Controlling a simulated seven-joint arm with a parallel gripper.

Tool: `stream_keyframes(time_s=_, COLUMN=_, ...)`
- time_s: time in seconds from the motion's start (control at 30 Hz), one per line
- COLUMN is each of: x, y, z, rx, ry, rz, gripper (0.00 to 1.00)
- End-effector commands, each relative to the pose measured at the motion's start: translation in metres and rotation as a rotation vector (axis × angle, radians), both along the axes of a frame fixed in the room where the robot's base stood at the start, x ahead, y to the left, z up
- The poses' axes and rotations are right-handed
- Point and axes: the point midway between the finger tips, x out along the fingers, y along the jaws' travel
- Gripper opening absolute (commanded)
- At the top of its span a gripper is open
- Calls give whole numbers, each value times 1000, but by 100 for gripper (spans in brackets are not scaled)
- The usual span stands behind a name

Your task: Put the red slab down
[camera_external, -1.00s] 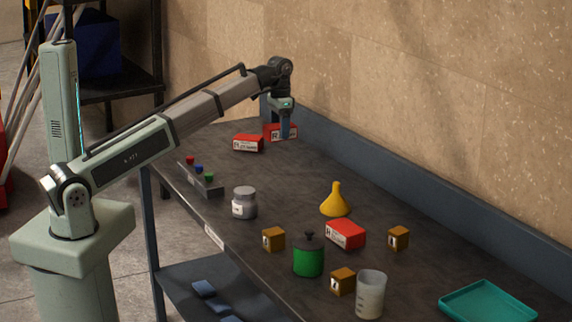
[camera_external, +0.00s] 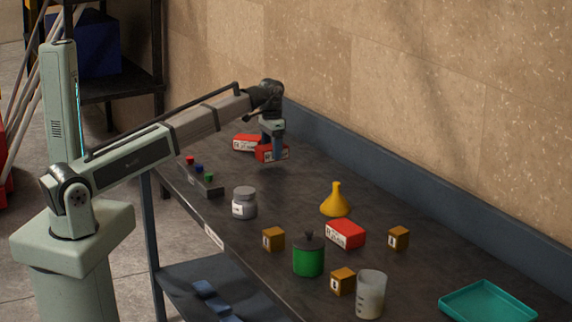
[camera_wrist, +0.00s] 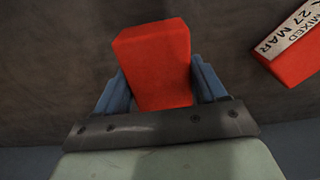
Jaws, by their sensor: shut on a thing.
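My gripper (camera_external: 277,150) is shut on a red slab (camera_external: 266,153) with a white label, at the far end of the table. In the wrist view the held red slab (camera_wrist: 154,62) sits between the two blue fingers of my gripper (camera_wrist: 158,88). Whether its underside touches the table is hard to tell. A second red slab (camera_external: 246,142) lies on the table just behind and left of it; it also shows at the right of the wrist view (camera_wrist: 296,52), apart from the held one. A third red slab (camera_external: 345,233) lies mid-table.
A button box (camera_external: 207,187) and a grey jar (camera_external: 244,203) stand along the near edge. A yellow funnel (camera_external: 335,200), a green pot (camera_external: 309,258), several brown blocks (camera_external: 398,238), a beaker (camera_external: 370,294) and a teal tray (camera_external: 487,304) occupy the nearer half. Bare table lies between funnel and gripper.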

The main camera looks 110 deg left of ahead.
Motion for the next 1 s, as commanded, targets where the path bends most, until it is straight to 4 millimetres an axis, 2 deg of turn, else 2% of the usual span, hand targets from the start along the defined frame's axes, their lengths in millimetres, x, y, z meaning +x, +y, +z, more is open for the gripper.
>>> stream_keyframes(time_s=0.17, x=0, y=0, z=-20, rx=0, ry=0, rz=0, gripper=26)
stream_keyframes(time_s=0.57, x=0, y=0, z=-24, rx=1, ry=-1, rz=0, gripper=26)
stream_keyframes(time_s=0.6, x=0, y=0, z=-25, rx=1, ry=-1, rz=0, gripper=71)
stream_keyframes(time_s=0.87, x=0, y=0, z=-24, rx=1, ry=-1, rz=0, gripper=96)
stream_keyframes(time_s=1.0, x=0, y=0, z=-24, rx=1, ry=-1, rz=0, gripper=96)
